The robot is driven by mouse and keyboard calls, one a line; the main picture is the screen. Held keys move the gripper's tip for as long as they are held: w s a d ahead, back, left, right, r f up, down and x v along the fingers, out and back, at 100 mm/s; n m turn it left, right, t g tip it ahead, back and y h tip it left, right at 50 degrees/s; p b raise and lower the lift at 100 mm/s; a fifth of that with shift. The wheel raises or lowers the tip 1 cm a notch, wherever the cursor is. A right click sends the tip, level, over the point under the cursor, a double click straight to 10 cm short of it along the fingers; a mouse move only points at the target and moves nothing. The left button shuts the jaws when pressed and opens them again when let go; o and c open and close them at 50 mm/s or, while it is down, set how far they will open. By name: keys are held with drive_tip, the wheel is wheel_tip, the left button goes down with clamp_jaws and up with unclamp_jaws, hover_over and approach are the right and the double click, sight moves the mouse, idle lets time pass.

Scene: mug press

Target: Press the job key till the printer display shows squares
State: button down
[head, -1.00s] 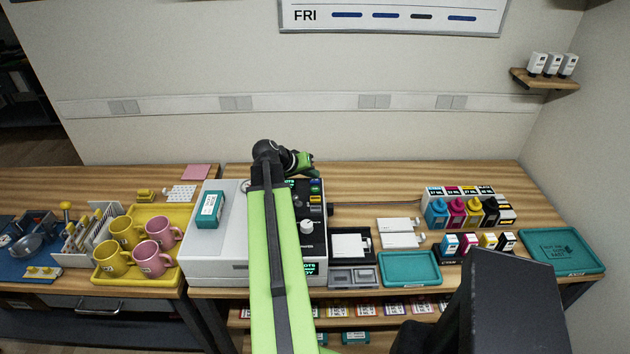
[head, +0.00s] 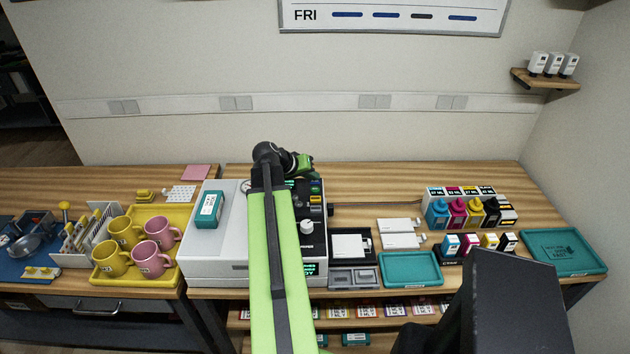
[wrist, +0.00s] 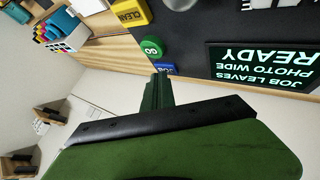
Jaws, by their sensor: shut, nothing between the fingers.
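The blue job key (wrist: 165,68) shows in the wrist view, partly hidden by my gripper (wrist: 159,88). My gripper is shut and empty, its tip close to the key; I cannot tell if they touch. In the head view my gripper (head: 304,164) is over the far end of the key panel on the white and dark printer (head: 215,258). The printer display (wrist: 265,65) appears upside down in the wrist view and reads "JOB LEAVES PHOTO WIDE READY". In the head view my arm hides part of the display (head: 310,269).
The green GO key (wrist: 151,47) and yellow CLEAN key (wrist: 130,14) sit near the job key. A yellow tray (head: 185,212) with several mugs stands left of the printer. A teal tray (head: 410,268) and ink bottles (head: 437,214) stand to the right.

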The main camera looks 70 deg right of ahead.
sight(313, 183)
drive_tip(key=shift+r+p, duration=0.9)
wheel_tip(313, 183, up, 5)
drive_tip(key=p, duration=0.5)
idle(0.5)
